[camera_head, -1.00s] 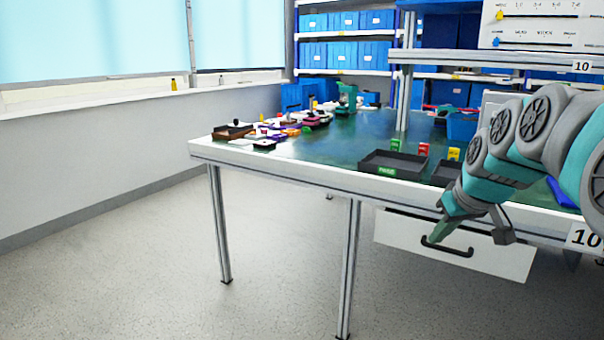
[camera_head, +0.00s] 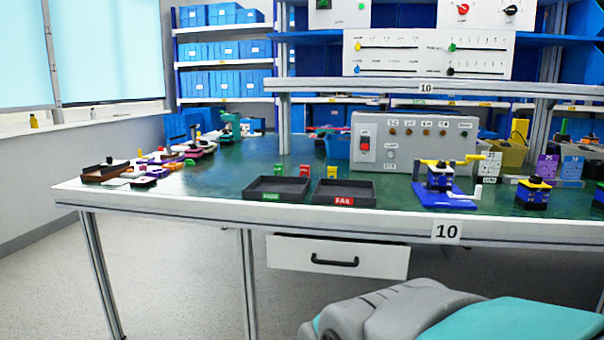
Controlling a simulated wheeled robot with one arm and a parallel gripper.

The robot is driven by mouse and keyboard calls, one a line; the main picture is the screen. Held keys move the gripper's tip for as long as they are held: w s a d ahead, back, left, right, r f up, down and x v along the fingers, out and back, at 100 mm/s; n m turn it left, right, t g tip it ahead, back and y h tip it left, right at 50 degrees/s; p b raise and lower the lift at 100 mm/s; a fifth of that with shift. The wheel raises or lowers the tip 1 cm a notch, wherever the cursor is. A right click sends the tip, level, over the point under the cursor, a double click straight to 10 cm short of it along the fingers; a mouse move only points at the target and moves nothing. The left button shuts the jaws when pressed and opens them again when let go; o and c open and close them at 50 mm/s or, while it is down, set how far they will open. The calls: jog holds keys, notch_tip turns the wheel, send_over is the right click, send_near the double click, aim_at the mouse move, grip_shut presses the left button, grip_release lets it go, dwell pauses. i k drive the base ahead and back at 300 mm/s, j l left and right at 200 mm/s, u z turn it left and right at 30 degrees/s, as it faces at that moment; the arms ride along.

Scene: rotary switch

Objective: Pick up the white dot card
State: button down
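Small upright blocks or cards stand at the right of the workbench (camera_head: 225,204). Another pale, marked piece (camera_head: 489,162) stands behind the blue and yellow device. They are too small for me to tell which is the white dot card. My arm shows at the bottom right, below the bench edge. My gripper is out of view.
Black PASS (camera_head: 260,196) and FAIL (camera_head: 345,201) trays lie near the front edge. A grey control panel (camera_head: 411,148) stands behind. A blue and yellow crank device (camera_head: 440,185) is to the right. A drawer (camera_head: 338,267) hangs under the bench.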

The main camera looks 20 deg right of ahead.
aim_at(491, 166)
jog(key=z, duration=1.7)
jog(key=i+l, duration=0.1)
